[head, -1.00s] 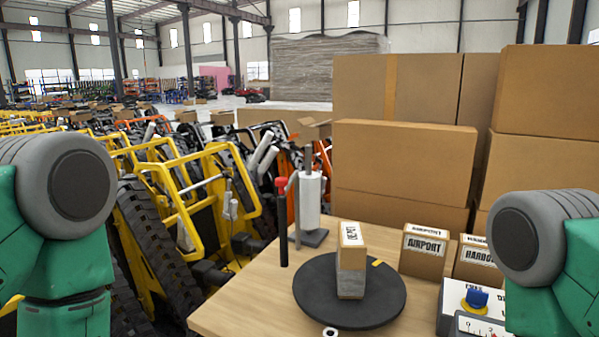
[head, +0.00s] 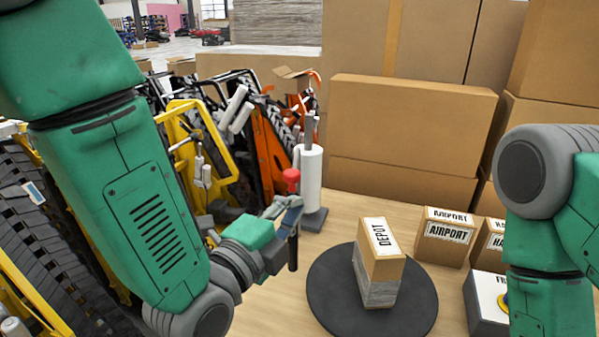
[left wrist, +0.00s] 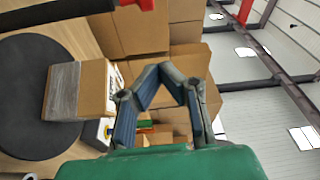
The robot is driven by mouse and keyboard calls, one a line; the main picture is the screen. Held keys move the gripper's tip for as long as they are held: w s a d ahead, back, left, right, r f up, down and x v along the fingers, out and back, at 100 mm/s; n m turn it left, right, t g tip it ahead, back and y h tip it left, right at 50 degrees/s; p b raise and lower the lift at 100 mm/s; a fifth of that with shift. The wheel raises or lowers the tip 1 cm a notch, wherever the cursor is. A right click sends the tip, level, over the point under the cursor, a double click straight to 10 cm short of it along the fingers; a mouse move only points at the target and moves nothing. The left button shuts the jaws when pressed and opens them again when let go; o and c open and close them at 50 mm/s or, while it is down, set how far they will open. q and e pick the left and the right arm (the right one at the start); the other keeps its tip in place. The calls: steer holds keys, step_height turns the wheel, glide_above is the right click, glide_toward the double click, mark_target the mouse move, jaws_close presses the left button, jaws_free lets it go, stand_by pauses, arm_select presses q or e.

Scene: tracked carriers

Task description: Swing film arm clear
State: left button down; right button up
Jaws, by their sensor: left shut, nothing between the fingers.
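The film arm shows as a black post with a red knob (head: 291,175), beside a white film roll (head: 309,180) on a grey stand left of the turntable (head: 330,290). My left gripper (head: 292,205) is shut and empty, just below the red knob in the head view. I cannot tell whether it touches the post. In the left wrist view the red knob (left wrist: 146,4) and its dark bar lie at the top edge, apart from the gripper's fingers (left wrist: 160,70). A wrapped box marked DEPOT (head: 382,255) stands on the turntable. My right gripper is out of view.
Two small cartons, one marked AIRPORT (head: 445,240), stand at the table's right, with a white control box (head: 487,300) in front. Large cardboard boxes (head: 410,125) stack behind. Yellow-framed tracked carriers (head: 190,125) crowd the left.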

arm_select(q)
steer(key=w+d+p, duration=0.1)
steer(key=w+p, duration=0.1)
steer(key=w, duration=0.7)
steer(key=shift+w+d, duration=0.25)
steer(key=shift+d, duration=0.1)
steer(key=shift+f, duration=0.15)
steer(key=shift+a, duration=0.1)
